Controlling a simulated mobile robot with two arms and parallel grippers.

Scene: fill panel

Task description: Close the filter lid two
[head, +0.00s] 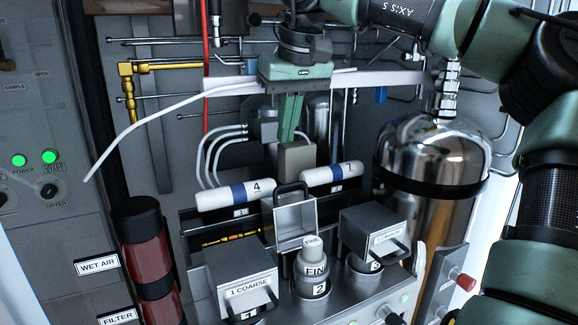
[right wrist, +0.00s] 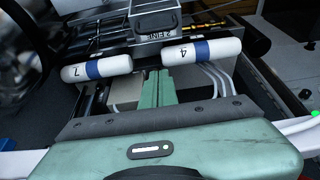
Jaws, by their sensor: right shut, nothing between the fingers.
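The filter lid two (head: 295,217) is a grey box-shaped cover with a dark handle on top. It stands open and raised behind filter housing two (head: 312,288). A pale filter cartridge (head: 313,262) marked "FIN" stands upright in that housing, its top exposed. In the right wrist view the lid (right wrist: 155,20) is at the top, its label upside down. My right gripper (head: 289,138) is shut and empty, pointing down behind and above the raised lid, apart from it. Its closed green fingers (right wrist: 154,72) also show in the right wrist view. My left gripper is not in view.
Lid one (head: 240,275), marked "1 COARSE", and lid three (head: 375,232) are down on either side. White cylinders (head: 235,194) (head: 332,174) with blue bands lie behind the lids. A steel tank (head: 432,155) stands at right, a red cylinder (head: 148,260) at left.

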